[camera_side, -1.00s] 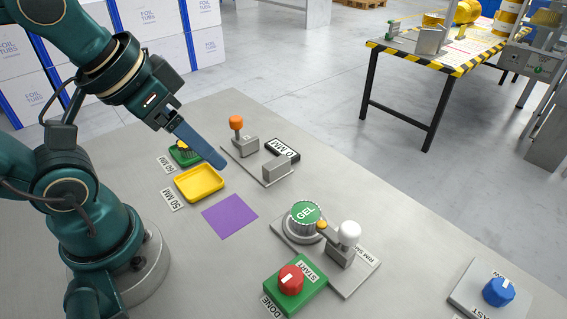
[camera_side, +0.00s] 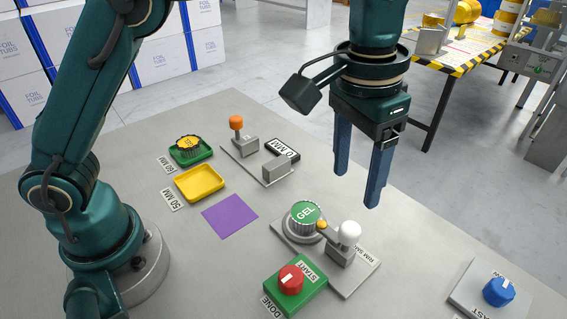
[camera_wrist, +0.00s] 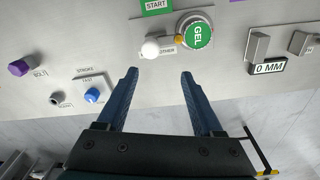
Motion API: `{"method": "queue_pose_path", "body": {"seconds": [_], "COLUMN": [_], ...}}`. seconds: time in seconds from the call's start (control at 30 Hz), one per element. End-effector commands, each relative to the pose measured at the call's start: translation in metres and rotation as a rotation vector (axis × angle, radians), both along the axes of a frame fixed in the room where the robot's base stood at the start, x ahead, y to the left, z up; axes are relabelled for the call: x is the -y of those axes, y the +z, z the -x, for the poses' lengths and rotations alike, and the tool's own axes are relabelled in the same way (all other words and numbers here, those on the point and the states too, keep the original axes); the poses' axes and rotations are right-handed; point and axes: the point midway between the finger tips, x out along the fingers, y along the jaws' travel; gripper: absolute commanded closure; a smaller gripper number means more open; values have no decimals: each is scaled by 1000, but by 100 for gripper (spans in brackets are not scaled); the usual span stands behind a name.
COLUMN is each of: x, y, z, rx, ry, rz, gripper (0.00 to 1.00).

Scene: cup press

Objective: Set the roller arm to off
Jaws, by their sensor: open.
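The roller arm is a small grey lever with a white ball knob (camera_side: 349,233) and a yellow roller (camera_side: 321,225). Its roller end is at the rim of the round green-topped GEL cup (camera_side: 305,213), seemingly touching it. My gripper (camera_side: 357,190) points down, open and empty, above and behind the knob in the side view. In the wrist view its two blue fingers (camera_wrist: 158,75) are apart, with the knob beyond their tips.
A green block with a red knob (camera_side: 290,280) stands in front, and a blue knob (camera_side: 498,291) at the right. An orange-knobbed lever (camera_side: 236,123), a yellow tray (camera_side: 199,183) and a green tray (camera_side: 190,152) lie farther back. The purple square (camera_side: 230,215) is bare.

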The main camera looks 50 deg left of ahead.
Motion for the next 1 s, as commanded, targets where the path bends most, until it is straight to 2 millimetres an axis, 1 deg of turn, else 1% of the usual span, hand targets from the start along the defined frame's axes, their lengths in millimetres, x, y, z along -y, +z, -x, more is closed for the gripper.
{"method": "queue_pose_path", "body": {"seconds": [0.03,0.1,0.2,0.37,0.6,0.73,0.97,1.0], "x": [7,12,16,17,16,16,16,16], "y": [-11,-22,-32,-45,-73,-80,-81,-80], "z": [2,5,10,11,11,11,11,11], "rx": [-21,-44,-65,-66,-66,-64,-62,-62], "ry": [-21,-39,-54,-59,-58,-58,-58,-58], "rz": [-11,-25,-37,-38,-37,-36,-35,-35], "gripper": [32,32,32,32,32,32,32,40]}}
